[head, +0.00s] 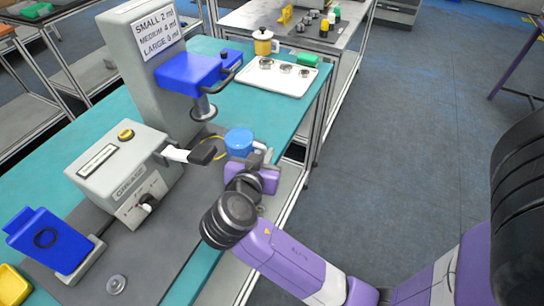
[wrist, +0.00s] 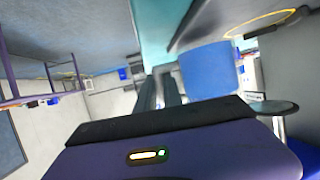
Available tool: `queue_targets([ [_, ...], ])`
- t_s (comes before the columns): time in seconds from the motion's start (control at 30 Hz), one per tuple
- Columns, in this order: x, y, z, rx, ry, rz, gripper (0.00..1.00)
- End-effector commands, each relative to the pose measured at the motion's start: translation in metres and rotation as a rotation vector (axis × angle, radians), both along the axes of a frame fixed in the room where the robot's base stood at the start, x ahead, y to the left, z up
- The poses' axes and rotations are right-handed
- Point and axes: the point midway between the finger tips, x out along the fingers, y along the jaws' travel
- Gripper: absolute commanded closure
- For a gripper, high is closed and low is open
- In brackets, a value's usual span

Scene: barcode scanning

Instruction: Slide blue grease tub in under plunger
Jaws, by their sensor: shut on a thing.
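The blue grease tub (head: 239,141) stands upright at the near-right of the dispenser, close to the bench's right edge. It also shows in the wrist view (wrist: 210,70). My gripper (head: 257,158) is at the tub's near right side and is shut on it; the exact contact is partly hidden. In the wrist view my fingers (wrist: 160,92) are close together beside the tub. The plunger (head: 204,108) is a round metal disc hanging under the blue dispenser head (head: 198,73). The tub is to the right of the plunger and nearer me. A yellow ring (head: 222,142) lies on the dark mat beside the tub.
A grey machine (head: 124,170) stands left, with a dark-ended white piece (head: 203,154) reaching toward the tub. A white tray (head: 277,77) with metal pieces sits behind. The floor at right is clear.

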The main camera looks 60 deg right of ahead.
Motion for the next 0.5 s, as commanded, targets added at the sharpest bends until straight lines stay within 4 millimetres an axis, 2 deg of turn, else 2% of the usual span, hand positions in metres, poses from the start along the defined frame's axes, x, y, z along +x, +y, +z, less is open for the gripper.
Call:
queue_targets([
  [0.5, 0.048, 0.002, -0.002, 0.0, -0.003, 0.001, 1.0],
])
